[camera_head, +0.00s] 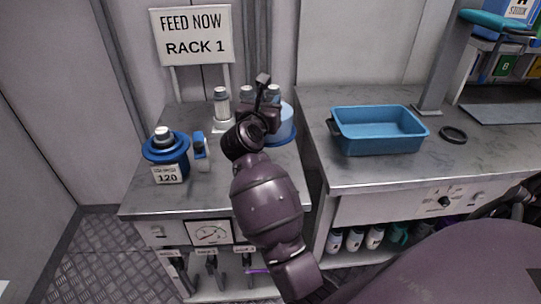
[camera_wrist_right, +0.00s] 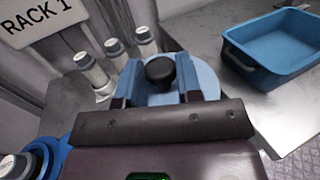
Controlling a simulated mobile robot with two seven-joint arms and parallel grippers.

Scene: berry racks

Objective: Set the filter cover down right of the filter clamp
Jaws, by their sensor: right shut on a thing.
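My right gripper (camera_head: 268,97) is over the back right of the left bench. In the wrist view its two fingers (camera_wrist_right: 160,76) are shut on the black knob of the light blue round filter cover (camera_wrist_right: 205,76). In the head view a light blue round body (camera_head: 287,122) shows behind the gripper, partly hidden by it. I cannot tell whether the cover touches what is below. A small blue and white upright piece (camera_head: 200,148), possibly the filter clamp, stands left of my arm. My left gripper is not in view.
A blue round unit (camera_head: 166,150) labelled 120 stands at the bench's left. Several white-and-grey bottles (camera_head: 222,105) stand at the back under the rack sign (camera_head: 193,35). A blue tray (camera_head: 380,132) and a black ring (camera_head: 453,135) lie on the right bench. The left bench's front is clear.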

